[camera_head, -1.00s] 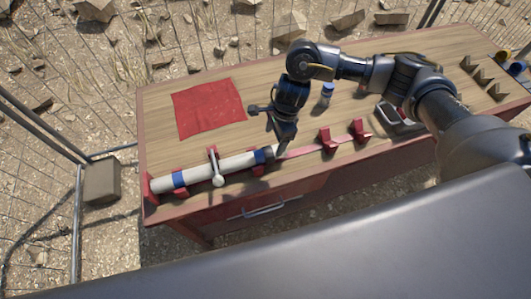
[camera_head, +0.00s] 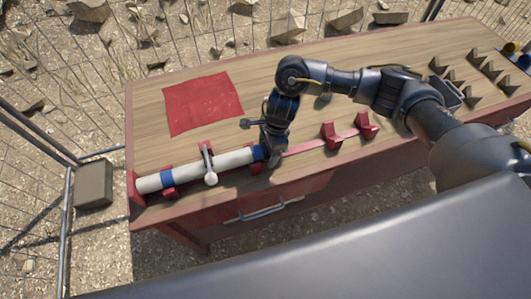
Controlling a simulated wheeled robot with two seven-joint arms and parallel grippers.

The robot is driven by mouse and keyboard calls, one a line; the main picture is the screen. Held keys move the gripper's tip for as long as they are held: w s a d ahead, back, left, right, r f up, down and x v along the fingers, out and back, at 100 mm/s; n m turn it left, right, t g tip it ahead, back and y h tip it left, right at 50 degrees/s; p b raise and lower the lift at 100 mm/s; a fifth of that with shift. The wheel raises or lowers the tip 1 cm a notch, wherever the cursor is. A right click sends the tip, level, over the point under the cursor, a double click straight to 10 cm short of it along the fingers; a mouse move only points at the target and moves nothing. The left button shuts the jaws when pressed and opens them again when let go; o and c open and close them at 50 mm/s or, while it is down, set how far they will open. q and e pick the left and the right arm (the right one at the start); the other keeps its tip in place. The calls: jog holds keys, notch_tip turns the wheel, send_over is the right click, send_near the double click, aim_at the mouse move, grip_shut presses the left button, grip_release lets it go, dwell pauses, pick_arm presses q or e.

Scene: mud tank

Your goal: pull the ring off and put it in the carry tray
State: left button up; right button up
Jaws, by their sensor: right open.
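A pale tube (camera_head: 224,162) lies along the front of the table in red cradles, with a blue band (camera_head: 167,178) near its left end. A dark blue ring (camera_head: 257,153) sits around its right end. My right gripper (camera_head: 271,153) is open and points down at that end, close against the ring. Its fingers overlap the ring in the picture, so I cannot tell whether they touch it. A grey tray-like edge (camera_head: 451,93) shows past my right forearm; it may be the carry tray, mostly hidden. My left gripper is out of view.
A clamp with a pale knob (camera_head: 211,179) crosses the tube. Two empty red cradles (camera_head: 330,135) stand on a red strip to its right. A red cloth (camera_head: 202,103) lies flat at the back left. Several dark wedges (camera_head: 490,68) stand at the far right. Wood beyond the tube is clear.

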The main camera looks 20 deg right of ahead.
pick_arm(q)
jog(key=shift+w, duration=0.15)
pick_arm(e)
jog(key=shift+c, duration=0.3)
jog(key=c, duration=0.7)
pick_arm(q)
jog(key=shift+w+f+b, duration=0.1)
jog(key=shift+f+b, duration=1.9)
jog(key=shift+b, duration=0.05)
pick_arm(e)
jog(key=shift+w+d, duration=0.15)
jog(key=shift+d, duration=2.2)
jog(key=shift+w+d, duration=0.15)
jog(key=shift+d, duration=2.15)
pick_arm(q)
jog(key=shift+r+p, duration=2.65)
jog(key=shift+p, duration=0.05)
pick_arm(e)
notch_tip(320, 180, up, 8)
jog(key=shift+f, duration=0.25)
